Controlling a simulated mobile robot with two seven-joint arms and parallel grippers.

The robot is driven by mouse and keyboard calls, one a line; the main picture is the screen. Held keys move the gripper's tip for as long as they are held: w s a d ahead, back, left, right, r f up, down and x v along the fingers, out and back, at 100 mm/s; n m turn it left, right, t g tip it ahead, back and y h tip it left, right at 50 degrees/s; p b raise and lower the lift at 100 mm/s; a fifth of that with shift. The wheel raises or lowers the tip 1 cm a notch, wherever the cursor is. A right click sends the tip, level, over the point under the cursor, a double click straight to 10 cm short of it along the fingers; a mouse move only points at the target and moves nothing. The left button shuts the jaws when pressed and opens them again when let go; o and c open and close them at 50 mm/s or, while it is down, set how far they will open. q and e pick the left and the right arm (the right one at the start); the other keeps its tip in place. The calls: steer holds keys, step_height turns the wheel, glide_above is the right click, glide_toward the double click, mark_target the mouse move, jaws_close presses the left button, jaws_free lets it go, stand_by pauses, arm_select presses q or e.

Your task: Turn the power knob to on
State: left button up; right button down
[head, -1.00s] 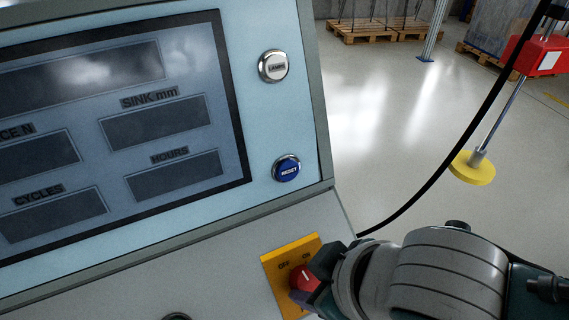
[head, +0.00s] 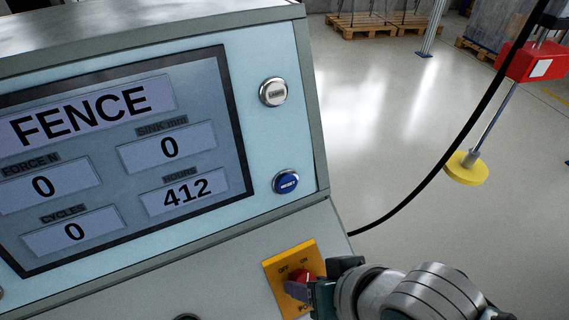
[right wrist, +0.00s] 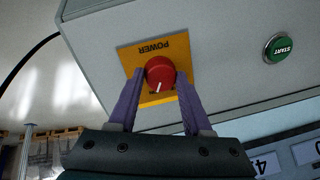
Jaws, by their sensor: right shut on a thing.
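The red power knob (head: 301,275) sits on a yellow plate (head: 279,266) marked OFF and ON, low on the console front. In the right wrist view the knob (right wrist: 160,72) has a white line pointing down and slightly left; this view shows the plate upside down, with POWER readable. My right gripper (head: 303,287) is at the knob, and in the right wrist view its two purple fingers (right wrist: 160,77) stand on either side of it, closed on it. The fingers partly cover the plate's OFF and ON words there. My left gripper is out of view.
The console screen (head: 120,160) is lit, showing FENCE, zeros and HOURS 412. Above the plate are a blue RESET button (head: 286,183) and a silver LAMPS button (head: 273,92). A green START button (right wrist: 279,47) is beside it. A black cable (head: 440,165) hangs to the right.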

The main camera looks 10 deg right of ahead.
stand_by(0.5)
steer(key=shift+c, duration=1.7)
jaws_free()
steer(key=shift+s+d+r+p, duration=0.1)
steer(key=shift+s+r+p, duration=0.05)
steer(key=shift+r+p, duration=0.2)
steer(key=p+v, duration=0.3)
steer(key=v, duration=0.6)
steer(key=shift+s, duration=0.1)
